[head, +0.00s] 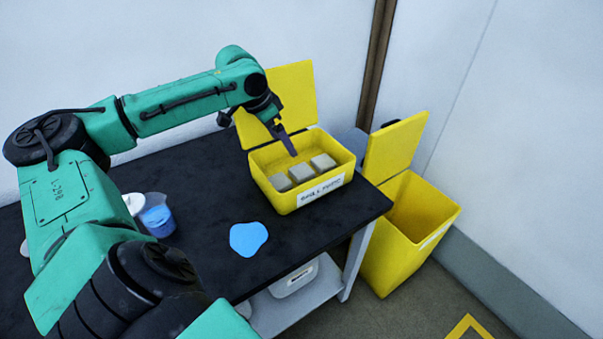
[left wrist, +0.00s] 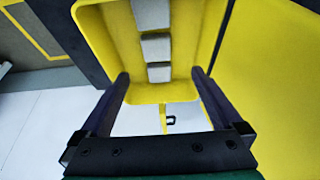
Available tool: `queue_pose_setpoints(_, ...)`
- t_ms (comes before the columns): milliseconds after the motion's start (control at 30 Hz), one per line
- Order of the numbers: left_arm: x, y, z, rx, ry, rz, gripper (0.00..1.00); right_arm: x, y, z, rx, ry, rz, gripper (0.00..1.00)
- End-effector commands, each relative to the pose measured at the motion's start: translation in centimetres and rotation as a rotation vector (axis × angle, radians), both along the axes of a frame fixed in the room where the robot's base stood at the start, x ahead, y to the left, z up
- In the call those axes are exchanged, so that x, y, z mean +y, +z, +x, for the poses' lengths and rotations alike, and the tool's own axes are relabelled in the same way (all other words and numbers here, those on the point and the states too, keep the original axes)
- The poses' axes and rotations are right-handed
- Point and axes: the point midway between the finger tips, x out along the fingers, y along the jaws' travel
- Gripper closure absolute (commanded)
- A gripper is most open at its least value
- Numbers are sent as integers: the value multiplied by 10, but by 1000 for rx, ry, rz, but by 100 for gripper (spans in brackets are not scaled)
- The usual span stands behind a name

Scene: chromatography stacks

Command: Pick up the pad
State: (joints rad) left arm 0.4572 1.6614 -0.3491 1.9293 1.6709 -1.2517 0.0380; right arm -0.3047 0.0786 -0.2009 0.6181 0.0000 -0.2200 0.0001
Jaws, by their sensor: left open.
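Three grey pads sit in a row inside the open yellow box on the black table: a left pad (head: 281,182), a middle pad (head: 302,172) and a right pad (head: 323,162). In the left wrist view the row runs up the middle, with the middle pad (left wrist: 155,47) between the other two. My left gripper (head: 292,153) is over the box, above the pads, pointing down. In the left wrist view its two fingers (left wrist: 159,82) are wide apart, with nothing between them. My right gripper is not in view.
The yellow box (head: 325,194) has its lid raised at the back. A blue spill (head: 248,238) lies on the table (head: 205,265) in front of it. A beaker of blue liquid (head: 157,217) stands at left. An open yellow bin (head: 405,240) stands right of the table.

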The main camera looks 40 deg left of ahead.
Motion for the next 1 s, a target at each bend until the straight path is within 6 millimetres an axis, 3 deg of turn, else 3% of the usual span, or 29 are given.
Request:
queue_pose_setpoints(200, -9, -51, 21, 2, -3, -7, 0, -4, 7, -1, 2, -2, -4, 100)
queue_pose_setpoints(600, -22, -110, 48, 1, -1, -3, 0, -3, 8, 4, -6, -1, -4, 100)
queue_pose_setpoints(867, -22, -117, 51, 0, -2, 1, 0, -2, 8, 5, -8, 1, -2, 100)
queue_pose_setpoints(900, -22, -117, 51, 0, -2, 1, 8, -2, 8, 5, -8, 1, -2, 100)
queue_pose_setpoints(1000, -22, -117, 51, 1, -2, 1, 46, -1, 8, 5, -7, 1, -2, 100)
